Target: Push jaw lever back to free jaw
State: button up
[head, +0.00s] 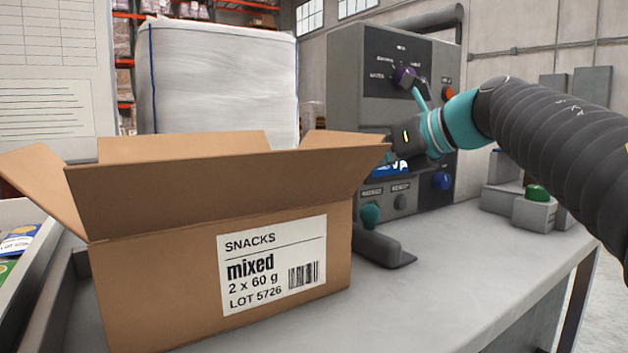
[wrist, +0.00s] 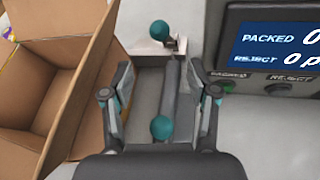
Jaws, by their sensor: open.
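In the wrist view, a teal ball knob (wrist: 160,128) shows low between my fingers, at the near end of a dark grey bar (wrist: 171,85). A second teal knob (wrist: 160,30) stands on a pale bracket beyond the fingertips. I cannot tell which knob belongs to the jaw lever. My gripper (wrist: 160,92) is open, with one finger on each side of the bar and nothing held. In the head view my gripper (head: 404,143) is partly hidden behind the carton flap, in front of the grey machine. One teal knob (head: 370,214) shows below it.
An open, empty-looking carton (head: 180,290) labelled snacks stands close to the left of my gripper. The grey control cabinet (head: 361,80) with its display (wrist: 285,42) is on the right. A green button box (head: 535,212) sits further right. The front bench top (head: 450,265) is clear.

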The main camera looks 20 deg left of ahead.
jog(key=x, duration=1.3)
jog(key=shift+b, duration=0.35)
grip_shut()
